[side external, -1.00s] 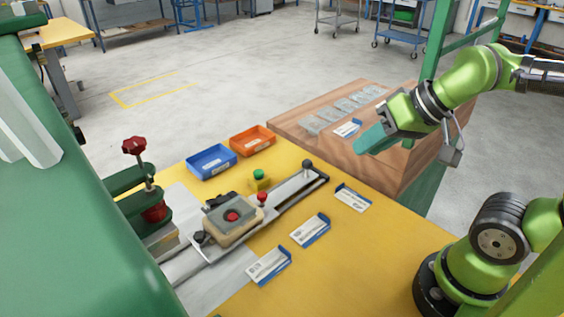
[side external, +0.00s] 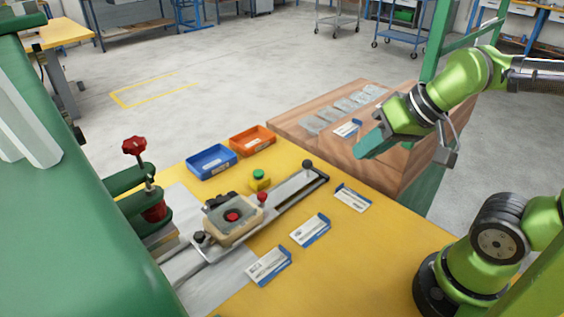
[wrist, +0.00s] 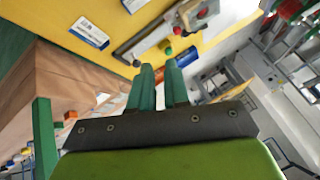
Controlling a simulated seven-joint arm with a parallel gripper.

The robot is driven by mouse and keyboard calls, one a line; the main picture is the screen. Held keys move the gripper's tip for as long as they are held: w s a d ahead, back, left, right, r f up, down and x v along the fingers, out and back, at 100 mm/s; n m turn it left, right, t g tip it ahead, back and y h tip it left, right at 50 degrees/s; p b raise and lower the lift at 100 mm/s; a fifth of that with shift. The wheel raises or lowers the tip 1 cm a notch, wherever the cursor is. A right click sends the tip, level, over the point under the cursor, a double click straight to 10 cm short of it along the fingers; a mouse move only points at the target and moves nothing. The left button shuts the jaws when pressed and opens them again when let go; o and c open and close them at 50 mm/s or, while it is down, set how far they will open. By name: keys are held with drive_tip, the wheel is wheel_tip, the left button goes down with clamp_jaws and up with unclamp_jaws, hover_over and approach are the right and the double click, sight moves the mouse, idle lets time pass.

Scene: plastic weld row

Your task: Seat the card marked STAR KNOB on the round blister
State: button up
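Three printed cards with blue edges lie on the yellow table: a near one (side external: 269,266), a middle one (side external: 310,230) and a far one (side external: 352,198). Their print is too small to read, so I cannot tell which says STAR KNOB. A clear blister holding a red part (side external: 232,216) sits in the beige nest (side external: 232,234) on the slide. No card shows on it. My gripper (side external: 368,148) is above the wooden table, away from the cards and nest. In the wrist view its green fingers (wrist: 160,72) stand slightly apart with nothing visible between them.
The wooden table (side external: 400,170) carries a row of clear blisters (side external: 345,105) and another card (side external: 347,128). Blue (side external: 211,161) and orange (side external: 252,140) bins stand behind a green-topped button (side external: 259,178). A press with a red handle (side external: 134,146) stands left of the nest.

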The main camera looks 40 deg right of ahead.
drive_tip(key=w+f+n+g, duration=0.1)
drive_tip(key=w+f+g, duration=0.1)
drive_tip(key=f, duration=0.3)
drive_tip(key=w+f+n+g+h, duration=0.1)
drive_tip(key=w+f+g, duration=0.1)
drive_tip(key=f, duration=0.4)
drive_tip(key=w+f+n+g+h, duration=0.1)
drive_tip(key=w+f+g, duration=0.1)
drive_tip(key=f, duration=0.3)
drive_tip(key=shift+w+d+f+g, duration=0.15)
drive_tip(key=shift+w+g, duration=0.25)
drive_tip(key=shift+w, duration=0.5)
drive_tip(key=shift+w+n, duration=0.25)
drive_tip(key=shift+n, duration=0.15)
drive_tip(key=shift+f, duration=3.35)
clamp_jaws()
drive_tip(key=shift+r, duration=2.25)
